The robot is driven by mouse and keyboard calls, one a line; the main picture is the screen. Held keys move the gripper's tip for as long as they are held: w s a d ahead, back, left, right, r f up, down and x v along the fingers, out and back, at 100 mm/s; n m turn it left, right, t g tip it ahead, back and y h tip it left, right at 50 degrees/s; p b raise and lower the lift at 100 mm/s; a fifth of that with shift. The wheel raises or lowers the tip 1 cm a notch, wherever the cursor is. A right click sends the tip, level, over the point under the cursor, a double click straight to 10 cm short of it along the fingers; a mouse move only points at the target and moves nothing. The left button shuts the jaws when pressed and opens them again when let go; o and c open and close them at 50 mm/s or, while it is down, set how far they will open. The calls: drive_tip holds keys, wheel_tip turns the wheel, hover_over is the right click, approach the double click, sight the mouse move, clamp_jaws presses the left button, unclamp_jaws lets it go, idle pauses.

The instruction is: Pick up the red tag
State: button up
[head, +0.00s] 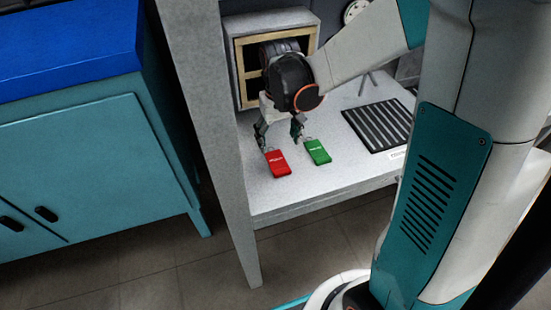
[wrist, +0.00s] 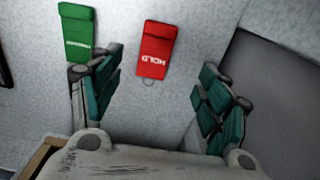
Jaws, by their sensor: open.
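The red tag (head: 277,163) lies flat on the light grey shelf near its left side, with a small ring at its far end. In the wrist view the red tag (wrist: 156,50) shows the word HOLD and sits ahead of and between the fingers. My gripper (head: 279,135) is open and empty, just behind the tags in the head view. The wrist view shows its teal finger pads (wrist: 158,98) spread wide on both sides. I see no contact with the red tag, and its height above the shelf is hard to tell.
A green tag (head: 317,151) lies right of the red one; it is close to one finger in the wrist view (wrist: 77,32). A black slatted grille (head: 380,125) is further right. A grey side panel (head: 205,100) bounds the left. A wooden-framed box (head: 240,72) stands behind.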

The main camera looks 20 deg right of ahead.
sight(279, 166)
drive_tip(key=f+b, duration=0.1)
drive_tip(key=f, duration=0.2)
drive_tip(key=f+b, duration=0.1)
drive_tip(key=f, duration=0.3)
drive_tip(key=f+b, duration=0.2)
drive_tip(key=f, duration=0.2)
drive_tip(key=shift+d+f, duration=0.2)
drive_tip(key=shift+d, duration=0.05)
drive_tip(key=shift+r, duration=0.1)
drive_tip(key=shift+c, duration=0.6)
drive_tip(key=c, duration=0.8)
